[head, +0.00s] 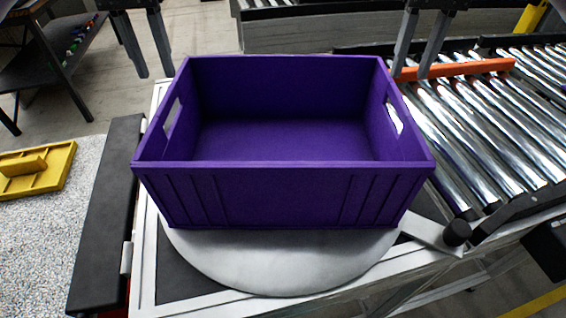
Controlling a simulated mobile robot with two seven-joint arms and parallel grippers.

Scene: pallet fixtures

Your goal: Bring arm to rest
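My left gripper (156,76) hangs from the top edge, to the left of the purple crate. Its two fingers are apart with nothing between them. My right gripper (411,77) hangs from the top edge, just right of the crate's far right corner. Its fingers are also apart and it holds nothing that I can see. The purple crate (290,195) is empty and upright on a round grey plate (285,265). Both grippers appear clear of the crate's side walls. Most of both arms is outside the view.
A roller conveyor (490,125) with an orange bar (460,69) lies to the right. A black-knobbed lever (457,233) is at the plate's right. A dark shelf (40,65) stands at far left.

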